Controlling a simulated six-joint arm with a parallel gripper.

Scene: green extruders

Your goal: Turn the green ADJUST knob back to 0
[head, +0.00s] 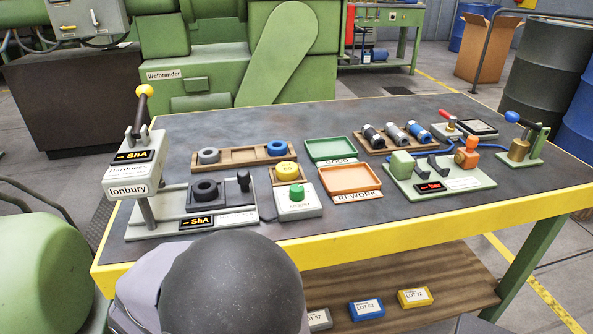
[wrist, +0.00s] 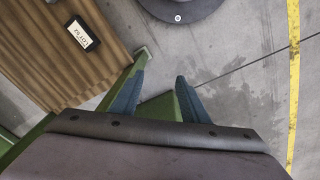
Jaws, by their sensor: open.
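The green ADJUST knob (head: 297,191) sits on top of a small pale box (head: 299,206) near the front edge of the table, left of centre. The box has a label on its front; the knob's pointer and any scale are too small to read. My gripper (wrist: 158,96) shows in the wrist view with its two blue fingers apart and nothing between them. It is over the floor beside the table's lower shelf, away from the knob. The knob is not in the wrist view, and my gripper's fingers are not in the head view.
A green-based gauge fixture (head: 440,182) is farther right. A wooden lower shelf (wrist: 62,48) holds labelled boxes.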

